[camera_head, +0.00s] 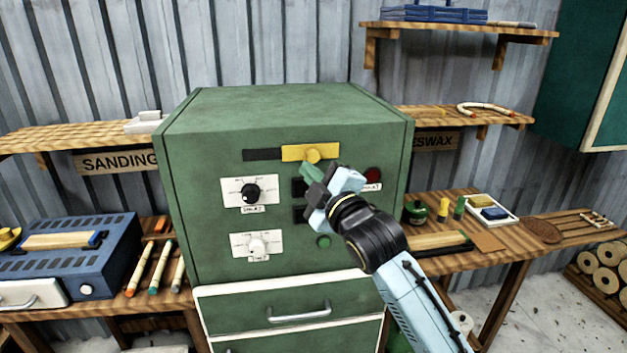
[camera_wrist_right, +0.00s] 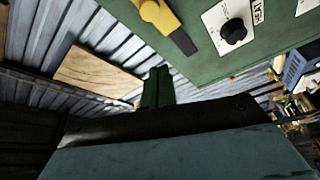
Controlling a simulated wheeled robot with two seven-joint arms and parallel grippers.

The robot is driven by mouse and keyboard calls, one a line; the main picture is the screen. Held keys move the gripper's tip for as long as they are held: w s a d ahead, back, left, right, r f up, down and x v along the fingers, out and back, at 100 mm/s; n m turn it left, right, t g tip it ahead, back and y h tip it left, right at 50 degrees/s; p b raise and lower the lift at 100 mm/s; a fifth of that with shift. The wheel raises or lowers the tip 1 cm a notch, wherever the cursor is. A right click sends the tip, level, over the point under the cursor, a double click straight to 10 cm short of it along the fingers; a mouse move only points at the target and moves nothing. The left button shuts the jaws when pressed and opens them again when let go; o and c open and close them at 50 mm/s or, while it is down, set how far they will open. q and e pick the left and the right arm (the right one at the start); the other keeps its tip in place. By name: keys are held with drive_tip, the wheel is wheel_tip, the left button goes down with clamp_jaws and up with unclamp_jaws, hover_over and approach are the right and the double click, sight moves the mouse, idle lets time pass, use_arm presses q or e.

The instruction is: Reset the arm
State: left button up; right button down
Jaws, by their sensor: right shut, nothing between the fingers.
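My right arm comes in from the lower right in the head view. Its right gripper (camera_head: 309,172) is shut and empty in front of the green cabinet's (camera_head: 290,103) upper panel, just below the yellow slider (camera_head: 297,152). I cannot tell whether the fingertips touch the panel. In the right wrist view the closed green fingers (camera_wrist_right: 156,88) show, with nothing between them. The yellow slider (camera_wrist_right: 161,15) and a black dial (camera_wrist_right: 233,31) also show there. My left gripper is not in view.
The cabinet front carries a black knob (camera_head: 250,193), a white knob (camera_head: 257,246) and a green button (camera_head: 323,241). A blue machine (camera_head: 75,262) stands on the left bench. Small jars and trays (camera_head: 491,210) stand on the right bench. Shelves line the metal wall.

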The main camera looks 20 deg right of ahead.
drive_tip(key=shift+s+d, duration=0.2)
drive_tip(key=shift+s, duration=0.3)
drive_tip(key=shift+f, duration=0.15)
